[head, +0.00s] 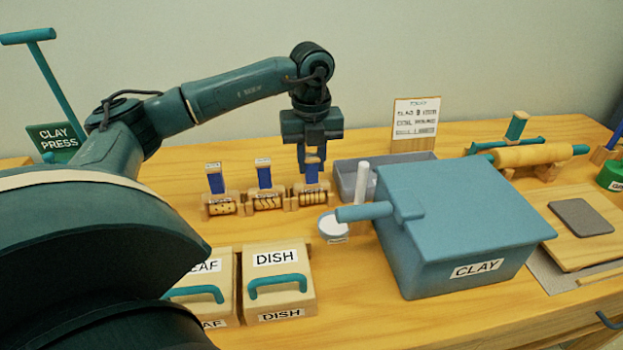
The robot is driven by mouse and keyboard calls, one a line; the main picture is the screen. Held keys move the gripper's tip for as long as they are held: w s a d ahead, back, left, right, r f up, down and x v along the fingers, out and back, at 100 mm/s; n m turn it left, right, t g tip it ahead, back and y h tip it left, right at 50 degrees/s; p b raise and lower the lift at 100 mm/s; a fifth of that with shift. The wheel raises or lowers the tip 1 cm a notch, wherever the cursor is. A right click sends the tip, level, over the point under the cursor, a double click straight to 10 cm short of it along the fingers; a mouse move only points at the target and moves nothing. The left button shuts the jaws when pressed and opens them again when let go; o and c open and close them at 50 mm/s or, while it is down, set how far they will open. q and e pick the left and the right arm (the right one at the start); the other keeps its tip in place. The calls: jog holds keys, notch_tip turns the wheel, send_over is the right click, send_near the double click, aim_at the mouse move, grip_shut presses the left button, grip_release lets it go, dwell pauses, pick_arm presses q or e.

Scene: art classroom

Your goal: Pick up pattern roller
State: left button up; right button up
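Three pattern rollers stand in a row on wooden cradles, each with a patterned wooden cylinder and an upright blue handle: a left one (217,184), a middle one (264,178) and a right one (312,187). My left gripper (312,160) points down over the right roller. Its fingers are apart, on either side of that roller's handle top. I cannot tell whether they touch the handle. The roller still sits in its cradle. My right gripper is not in view.
A blue clay box (460,215) with a side handle stands right of the rollers. A grey tray (345,175) and a small white-topped dish (333,227) are close by. Dish (280,290) and leaf (215,285) blocks lie in front. A rolling pin (530,155) rests at the right.

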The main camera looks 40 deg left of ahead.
pick_arm(q)
grip_shut()
jog(key=shift+r, duration=0.1)
